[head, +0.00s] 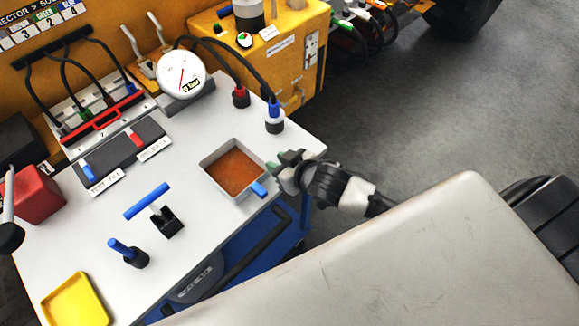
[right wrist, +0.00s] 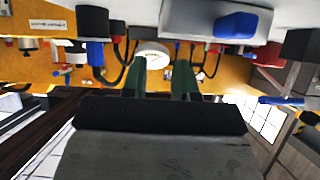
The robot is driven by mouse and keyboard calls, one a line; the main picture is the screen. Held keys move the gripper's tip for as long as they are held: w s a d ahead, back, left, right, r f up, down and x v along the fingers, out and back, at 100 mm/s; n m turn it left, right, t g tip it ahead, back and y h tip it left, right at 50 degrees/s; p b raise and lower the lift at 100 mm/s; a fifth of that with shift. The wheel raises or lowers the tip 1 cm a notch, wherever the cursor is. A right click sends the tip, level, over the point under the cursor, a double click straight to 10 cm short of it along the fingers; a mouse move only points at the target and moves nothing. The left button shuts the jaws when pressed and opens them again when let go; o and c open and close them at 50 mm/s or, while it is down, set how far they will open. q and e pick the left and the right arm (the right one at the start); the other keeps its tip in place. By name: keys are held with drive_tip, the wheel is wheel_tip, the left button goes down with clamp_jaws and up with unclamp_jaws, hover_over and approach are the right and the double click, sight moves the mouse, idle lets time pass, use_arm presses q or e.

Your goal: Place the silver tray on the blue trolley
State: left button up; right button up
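The silver tray (head: 206,164) is a square, pale-walled container with an orange-brown inside and a blue tab at its front right corner. It sits on the white top near the right edge of the blue trolley (head: 262,232). My right gripper (head: 274,170) is just right of the tray, its green fingertips close to the tray's wall; contact cannot be told. In the right wrist view, the two green fingers (right wrist: 163,78) stand apart with nothing between them, and the tray (right wrist: 188,18) shows upside down above them. My left gripper is not in view.
A white round gauge (head: 181,74), blue-handled fittings (head: 150,203), a yellow dish (head: 75,302) and a red block (head: 38,194) stand on the white top. A yellow machine (head: 285,62) is behind. Grey floor (head: 440,100) is open at right.

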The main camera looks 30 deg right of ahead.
drive_tip(key=shift+v, duration=2.2)
